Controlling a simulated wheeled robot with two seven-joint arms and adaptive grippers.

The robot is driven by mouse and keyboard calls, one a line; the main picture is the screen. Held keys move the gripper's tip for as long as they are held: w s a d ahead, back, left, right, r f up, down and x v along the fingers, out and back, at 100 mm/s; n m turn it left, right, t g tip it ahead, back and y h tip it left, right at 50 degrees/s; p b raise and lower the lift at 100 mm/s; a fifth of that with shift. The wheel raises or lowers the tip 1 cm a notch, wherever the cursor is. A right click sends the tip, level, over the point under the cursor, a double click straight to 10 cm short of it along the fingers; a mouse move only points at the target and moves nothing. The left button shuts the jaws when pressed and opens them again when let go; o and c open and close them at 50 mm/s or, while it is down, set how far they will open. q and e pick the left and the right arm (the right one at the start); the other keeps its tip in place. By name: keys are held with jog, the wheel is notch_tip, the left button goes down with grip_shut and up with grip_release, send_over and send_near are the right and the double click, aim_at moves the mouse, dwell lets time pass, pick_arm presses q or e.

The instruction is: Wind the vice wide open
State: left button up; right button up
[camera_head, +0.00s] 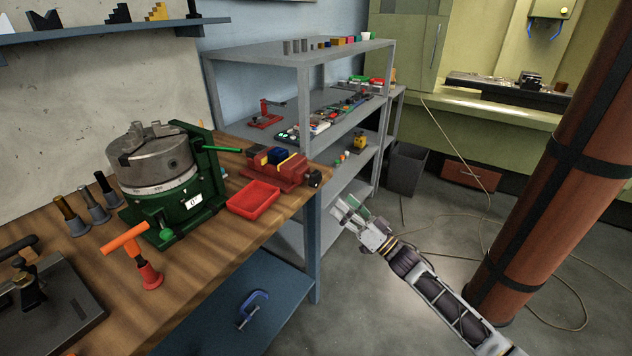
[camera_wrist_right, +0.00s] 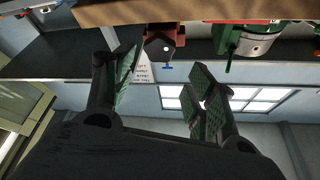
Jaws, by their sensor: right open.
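The red vice (camera_head: 282,172) is on the wooden bench near its right end. A dark blue piece and a yellow strip show at its top; I cannot tell how far apart its jaws are. Its dark screw end (camera_head: 314,178) sticks out past the bench end. In the right wrist view the vice (camera_wrist_right: 172,30) appears upside down, with a small blue piece below its screw end. My right gripper (camera_head: 348,212) is open and empty, to the right of the bench and lower than the vice, apart from it. Its spread green-padded fingers show in the wrist view (camera_wrist_right: 160,88). My left gripper is out of view.
A red tray (camera_head: 253,199) lies in front of the vice. A green rotary table with a grey chuck (camera_head: 152,160) stands left, its green handle reaching toward the vice. Grey shelves (camera_head: 335,58) stand behind. A red-brown pillar (camera_head: 548,170) rises right of my right arm.

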aim_at(318, 182)
jog(key=b+x, duration=0.1)
jog(key=x, duration=0.9)
jog(key=shift+w+a+r, duration=0.2)
jog(key=shift+w+a, duration=0.05)
jog(key=shift+a, duration=0.05)
jog(key=shift+w+a+r, duration=0.2)
jog(key=shift+w+a, duration=0.3)
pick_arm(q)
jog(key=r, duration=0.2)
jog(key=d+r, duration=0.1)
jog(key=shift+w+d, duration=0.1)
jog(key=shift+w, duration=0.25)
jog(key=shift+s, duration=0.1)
